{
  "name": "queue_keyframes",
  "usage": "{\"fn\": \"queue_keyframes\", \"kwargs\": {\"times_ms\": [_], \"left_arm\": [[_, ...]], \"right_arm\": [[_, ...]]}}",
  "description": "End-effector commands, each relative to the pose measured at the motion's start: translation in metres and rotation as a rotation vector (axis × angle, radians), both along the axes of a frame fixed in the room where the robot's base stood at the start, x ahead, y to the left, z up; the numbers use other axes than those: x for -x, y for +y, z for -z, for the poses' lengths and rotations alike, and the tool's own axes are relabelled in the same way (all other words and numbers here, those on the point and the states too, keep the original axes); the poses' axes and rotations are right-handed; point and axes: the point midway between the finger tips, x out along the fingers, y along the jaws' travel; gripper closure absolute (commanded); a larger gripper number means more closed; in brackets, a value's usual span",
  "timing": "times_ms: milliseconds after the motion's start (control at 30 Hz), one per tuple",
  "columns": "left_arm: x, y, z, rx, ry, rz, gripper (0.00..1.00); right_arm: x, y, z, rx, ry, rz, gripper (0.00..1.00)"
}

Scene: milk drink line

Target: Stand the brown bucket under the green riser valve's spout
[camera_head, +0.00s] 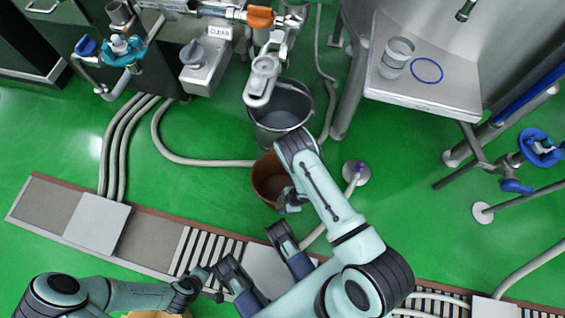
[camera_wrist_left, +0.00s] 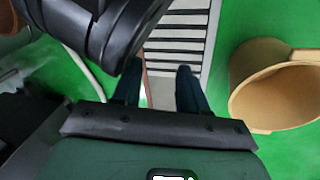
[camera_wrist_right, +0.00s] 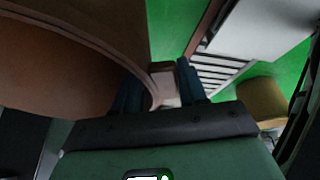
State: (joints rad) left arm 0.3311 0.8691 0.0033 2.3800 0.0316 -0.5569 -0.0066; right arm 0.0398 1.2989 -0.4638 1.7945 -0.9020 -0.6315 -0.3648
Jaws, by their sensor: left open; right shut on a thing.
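The brown bucket (camera_head: 264,188) is upright over the green floor in the head view, just in front of a grey bucket. Its wall (camera_wrist_right: 60,60) fills the left of the right wrist view. My right gripper (camera_head: 291,201) is shut on its near side; a brown lug shows between the fingers (camera_wrist_right: 162,88). I cannot tell whether the bucket touches the floor. My left gripper (camera_head: 213,290) is open and empty, low in the head view; its fingers (camera_wrist_left: 157,90) point at the striped grate. A valve with a teal-green handle (camera_head: 122,48) is at upper left; its spout is unclear.
The grey bucket (camera_head: 281,112) stands under a steel outlet. A tan bucket (camera_wrist_left: 275,92) is right of my left gripper. A steel shelf (camera_head: 425,90) holds a clear cup and blue ring. Hoses (camera_head: 195,161) cross the floor. Open floor lies left.

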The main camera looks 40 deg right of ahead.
Motion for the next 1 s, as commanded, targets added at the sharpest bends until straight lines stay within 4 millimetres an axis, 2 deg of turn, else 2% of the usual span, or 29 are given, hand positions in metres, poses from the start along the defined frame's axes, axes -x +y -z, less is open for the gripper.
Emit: {"fn": "queue_keyframes", "kwargs": {"times_ms": [300,567,600,633,667,1000], "left_arm": [[0.029,0.004,0.026,0.005,0.099,-0.007,0.57],[0.032,0.005,0.025,0.005,0.106,-0.008,0.57],[0.032,0.005,0.025,0.005,0.106,-0.008,0.57],[0.032,0.005,0.025,0.006,0.106,-0.008,0.57],[0.031,0.005,0.025,0.006,0.106,-0.008,0.57],[0.029,0.004,0.023,0.005,0.098,-0.007,0.57]], "right_arm": [[0.0,0.0,0.04,-0.001,-0.001,-0.001,1.0],[0.0,0.0,0.041,0.0,-0.001,0.0,1.0],[0.001,0.0,0.041,0.0,0.002,0.0,0.45],[0.001,0.0,0.041,0.0,0.002,0.0,0.35],[0.001,0.0,0.041,0.0,0.002,0.0,0.33],[0.001,-0.001,0.037,0.0,0.002,0.001,0.33]]}}
